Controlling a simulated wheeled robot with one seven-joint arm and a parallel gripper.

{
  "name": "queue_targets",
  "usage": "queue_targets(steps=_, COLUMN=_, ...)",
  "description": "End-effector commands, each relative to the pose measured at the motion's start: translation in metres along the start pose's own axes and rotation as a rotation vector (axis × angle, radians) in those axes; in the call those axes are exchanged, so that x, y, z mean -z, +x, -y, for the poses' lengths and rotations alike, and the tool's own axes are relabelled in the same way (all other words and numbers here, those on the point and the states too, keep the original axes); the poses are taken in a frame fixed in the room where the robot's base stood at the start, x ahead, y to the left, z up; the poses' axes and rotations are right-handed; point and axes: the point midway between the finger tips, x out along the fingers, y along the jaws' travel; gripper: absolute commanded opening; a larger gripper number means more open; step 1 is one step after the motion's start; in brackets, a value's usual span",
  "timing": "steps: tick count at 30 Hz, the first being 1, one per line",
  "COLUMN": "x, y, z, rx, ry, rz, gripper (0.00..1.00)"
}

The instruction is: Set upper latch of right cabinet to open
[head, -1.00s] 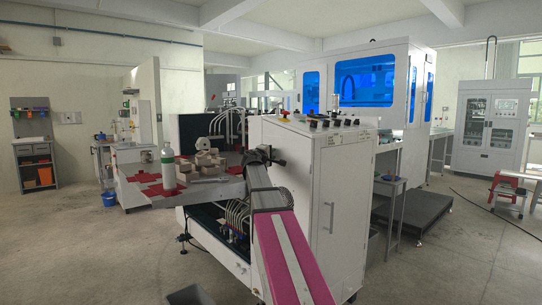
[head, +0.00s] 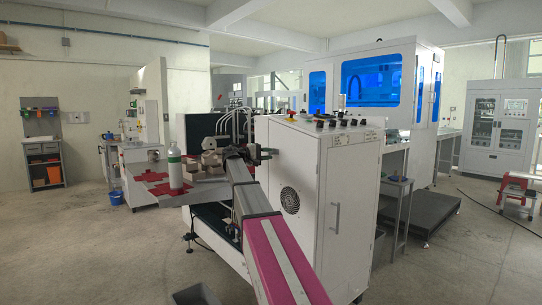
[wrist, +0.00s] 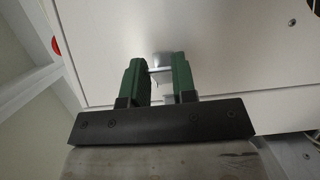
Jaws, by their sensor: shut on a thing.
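In the wrist view my gripper (wrist: 159,72) has its two green fingers on either side of a small pale metal latch (wrist: 161,69). The fingers are shut on it, and they partly hide it, so its angle is hard to tell. The latch sits on a white cabinet panel (wrist: 220,50), just above a seam. In the head view my gripper (head: 262,153) is at the upper left part of the white cabinet (head: 322,190). The latch is not distinguishable there.
A work table (head: 205,185) with a green-and-white bottle (head: 175,170) stands left of my arm. The cabinet's right door has a long vertical handle (head: 336,217), and a round vent (head: 290,201) is on its side.

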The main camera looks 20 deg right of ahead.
Motion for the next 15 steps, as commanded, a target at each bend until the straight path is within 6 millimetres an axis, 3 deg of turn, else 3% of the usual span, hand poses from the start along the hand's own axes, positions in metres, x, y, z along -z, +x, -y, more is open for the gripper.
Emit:
queue_targets(steps=1, x=0.0073, y=-0.0023, z=-0.0004, rx=0.0, ry=0.0, rz=0.04, gripper=0.02)
queue_targets(steps=15, x=0.0158, y=-0.0122, z=0.0004, rx=0.002, ry=-0.001, rz=0.302, gripper=0.02)
